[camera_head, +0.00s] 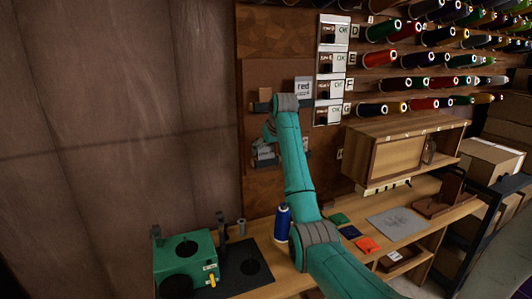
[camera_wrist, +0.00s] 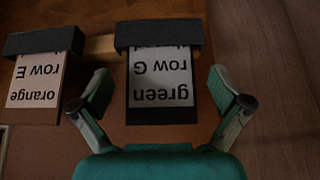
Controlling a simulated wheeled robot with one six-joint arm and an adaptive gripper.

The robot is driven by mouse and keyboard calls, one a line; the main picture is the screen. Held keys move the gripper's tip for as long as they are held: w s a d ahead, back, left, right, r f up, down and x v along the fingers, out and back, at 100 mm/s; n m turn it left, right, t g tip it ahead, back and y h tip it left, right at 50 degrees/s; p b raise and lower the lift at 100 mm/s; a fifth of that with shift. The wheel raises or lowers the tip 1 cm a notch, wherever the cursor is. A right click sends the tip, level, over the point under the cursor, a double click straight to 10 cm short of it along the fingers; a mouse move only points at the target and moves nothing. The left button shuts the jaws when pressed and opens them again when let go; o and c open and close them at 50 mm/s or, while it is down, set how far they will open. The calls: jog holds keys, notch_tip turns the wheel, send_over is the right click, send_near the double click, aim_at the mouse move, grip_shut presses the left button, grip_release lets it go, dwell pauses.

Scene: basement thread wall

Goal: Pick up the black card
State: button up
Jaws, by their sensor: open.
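In the wrist view, a black card (camera_wrist: 162,117) with a pale label reading "green" and "row G", upside down, hangs from a dark holder (camera_wrist: 160,35). My gripper (camera_wrist: 158,78) is open, with one finger on each side of this card and visible gaps between. I cannot tell how far the fingertips are from it in depth. In the head view my gripper (camera_head: 268,132) is at the brown wall board, and my arm hides part of the board. The black card cannot be made out there.
A card reading "orange row E" (camera_wrist: 37,80) hangs to the left in the wrist view. In the head view a "red" card (camera_head: 303,88) is on the board. Below stand a blue spool (camera_head: 282,223) and a green machine (camera_head: 185,258) on the bench. Thread spools line the right wall.

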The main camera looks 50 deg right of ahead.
jog(key=shift+x, duration=1.05)
jog(key=c, duration=0.7)
jog(key=shift+r, duration=0.1)
jog(key=shift+r, duration=0.45)
jog(key=r, duration=0.2)
jog(key=shift+w+a+r, duration=0.1)
jog(key=shift+a+r, duration=0.2)
jog(key=a, duration=1.1)
jog(key=w+a, duration=0.1)
jog(key=a, duration=0.5)
jog(key=shift+w+a, duration=0.1)
jog(key=shift+a, duration=0.05)
